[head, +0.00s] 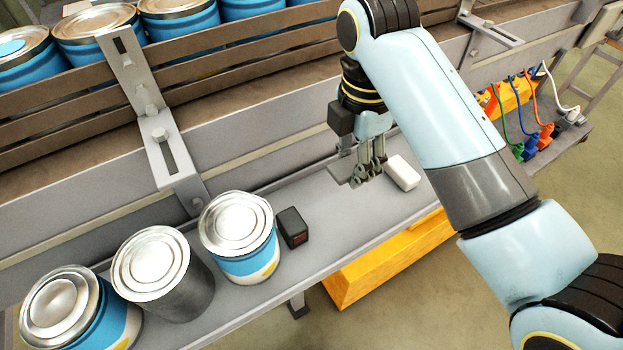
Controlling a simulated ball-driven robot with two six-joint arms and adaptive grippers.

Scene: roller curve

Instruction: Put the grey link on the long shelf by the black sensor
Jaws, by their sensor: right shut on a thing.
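My right gripper (369,169) is over the long grey shelf (345,226), shut on the grey link (342,174), a small flat piece at its fingertips. The fingers partly hide the link. I cannot tell whether the link touches the shelf. The black sensor (292,228), a small dark box with a red face, stands on the shelf to the left of and nearer than the gripper. My left gripper is not in view.
A white block (402,173) lies on the shelf just right of the gripper. A blue-and-white can (239,236) stands beside the sensor, with a grey can (161,274) and another blue can (75,308) further left. Shelf between sensor and gripper is clear. A yellow beam (390,262) runs below.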

